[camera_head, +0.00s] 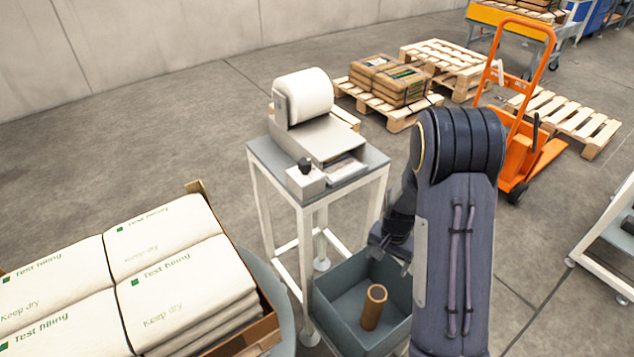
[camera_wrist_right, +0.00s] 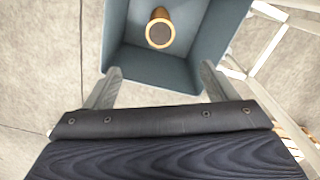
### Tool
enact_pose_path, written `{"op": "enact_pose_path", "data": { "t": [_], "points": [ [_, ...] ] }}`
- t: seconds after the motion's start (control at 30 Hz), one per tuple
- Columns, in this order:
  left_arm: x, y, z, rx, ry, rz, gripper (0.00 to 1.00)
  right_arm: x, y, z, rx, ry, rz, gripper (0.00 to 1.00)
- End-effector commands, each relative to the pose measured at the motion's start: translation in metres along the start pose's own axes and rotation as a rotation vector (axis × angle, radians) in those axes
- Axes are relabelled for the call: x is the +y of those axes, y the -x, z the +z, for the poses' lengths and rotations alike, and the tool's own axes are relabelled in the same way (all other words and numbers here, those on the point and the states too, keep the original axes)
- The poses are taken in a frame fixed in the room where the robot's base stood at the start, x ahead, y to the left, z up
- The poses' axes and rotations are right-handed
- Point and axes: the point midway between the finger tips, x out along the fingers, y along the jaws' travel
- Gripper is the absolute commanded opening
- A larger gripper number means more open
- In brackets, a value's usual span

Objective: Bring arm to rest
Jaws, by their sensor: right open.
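My right arm reaches down in the middle right of the head view. Its gripper (camera_head: 390,250) is partly hidden by the arm and hangs over a grey-blue bin (camera_head: 332,322). In the right wrist view the two fingers of the gripper (camera_wrist_right: 158,85) stand wide apart with nothing between them. A brown cardboard tube (camera_head: 374,306) stands in the bin, a little tilted, apart from the fingers. It also shows in the wrist view (camera_wrist_right: 160,30), end on. My left gripper is not in view.
A label printer (camera_head: 325,138) with a white roll stands on a small white-legged table (camera_head: 262,152) beside the arm. Stacked white sacks (camera_head: 165,235) fill the lower left. An orange pallet truck (camera_head: 520,150) and wooden pallets (camera_head: 575,118) stand behind. The floor at left is clear.

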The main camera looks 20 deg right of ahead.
Motion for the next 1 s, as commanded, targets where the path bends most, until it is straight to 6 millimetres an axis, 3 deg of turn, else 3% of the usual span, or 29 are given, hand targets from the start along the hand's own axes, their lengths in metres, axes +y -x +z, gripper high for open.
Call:
{"op": "enact_pose_path", "data": {
  "t": [0.17, 0.27, 0.5, 0.7, 0.83, 1.0],
  "points": [
    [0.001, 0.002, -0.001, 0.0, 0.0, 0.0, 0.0, -0.002, 0.009, 0.003, -0.005, 0.004, -0.019, 0.79],
    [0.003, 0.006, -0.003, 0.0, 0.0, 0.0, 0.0, -0.006, 0.034, 0.013, -0.02, 0.025, -0.076, 0.79],
    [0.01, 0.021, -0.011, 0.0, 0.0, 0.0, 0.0, -0.011, 0.139, 0.065, -0.044, 0.172, -0.304, 0.79],
    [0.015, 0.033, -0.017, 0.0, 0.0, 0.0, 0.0, 0.002, 0.217, 0.119, 0.007, 0.357, -0.459, 0.79],
    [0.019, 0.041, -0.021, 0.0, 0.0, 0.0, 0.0, 0.017, 0.255, 0.155, 0.078, 0.488, -0.525, 0.79],
    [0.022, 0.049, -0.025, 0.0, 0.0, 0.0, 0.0, 0.039, 0.282, 0.194, 0.182, 0.637, -0.557, 0.79]
  ]
}}
